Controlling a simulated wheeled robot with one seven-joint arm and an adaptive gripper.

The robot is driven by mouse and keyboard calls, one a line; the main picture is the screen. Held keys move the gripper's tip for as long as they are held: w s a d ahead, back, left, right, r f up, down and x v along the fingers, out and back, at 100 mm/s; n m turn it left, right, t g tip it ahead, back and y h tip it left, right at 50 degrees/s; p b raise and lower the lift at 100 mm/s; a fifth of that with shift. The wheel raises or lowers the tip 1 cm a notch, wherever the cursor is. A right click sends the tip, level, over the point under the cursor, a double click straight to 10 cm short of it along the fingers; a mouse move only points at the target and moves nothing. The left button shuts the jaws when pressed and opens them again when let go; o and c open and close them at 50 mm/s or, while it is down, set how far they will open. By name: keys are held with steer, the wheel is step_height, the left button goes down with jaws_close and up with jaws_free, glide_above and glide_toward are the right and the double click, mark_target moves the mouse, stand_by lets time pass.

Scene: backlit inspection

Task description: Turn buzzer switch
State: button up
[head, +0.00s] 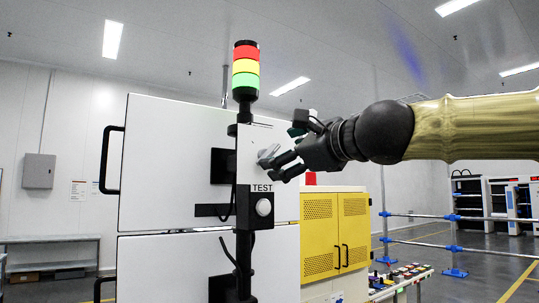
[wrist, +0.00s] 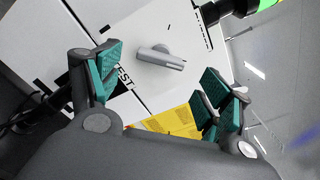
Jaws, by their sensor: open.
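The switch is a light grey bar-shaped handle (head: 267,153) on the front of a narrow white box (head: 258,133). In the wrist view, the switch handle (wrist: 160,58) lies slightly tilted on a round base on the white face. My gripper (head: 277,167) is close in front of the box, reaching in from the right. In the wrist view, my gripper's (wrist: 163,72) teal-padded fingers are spread wide, one on each side of the handle. Nothing is between them in contact. The exact distance to the handle cannot be told.
A TEST panel with a round white button (head: 263,207) sits just below the switch box. A red, yellow and green signal tower (head: 245,68) stands above it. White cabinet doors (head: 175,165) are behind, and a yellow cabinet (head: 335,232) is at the lower right.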

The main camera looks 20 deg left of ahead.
mark_target(273, 155)
steer(key=shift+p+x, duration=0.35)
steer(key=shift+x, duration=2.2)
steer(key=c, duration=1)
